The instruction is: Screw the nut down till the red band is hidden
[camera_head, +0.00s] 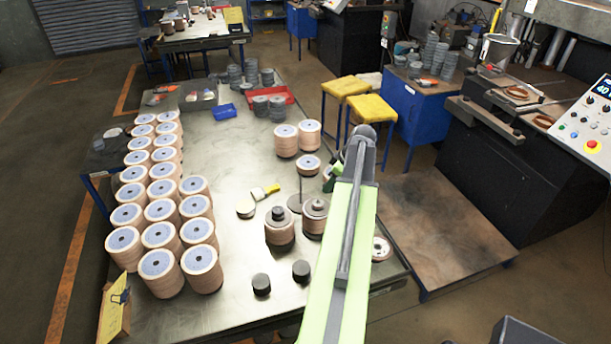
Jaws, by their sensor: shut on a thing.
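Two brown disc stacks stand near the middle of the metal table. The left stack (279,231) has a dark round cap or nut (278,213) on top. The right stack (314,222) has a grey metal nut-like piece (317,204) on top, and my green arm is close at its right side. I cannot make out a red band on either stack. My arm rises from the bottom and covers the table behind it. My gripper's fingers do not show, and what they hold is hidden.
Many disc stacks (160,235) fill the table's left side. Two black knobs (261,284) lie in front of the middle stacks. A brush with a yellow handle (266,191) and a thin upright rod (300,189) stand behind. Yellow stools (372,107) are beyond the table.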

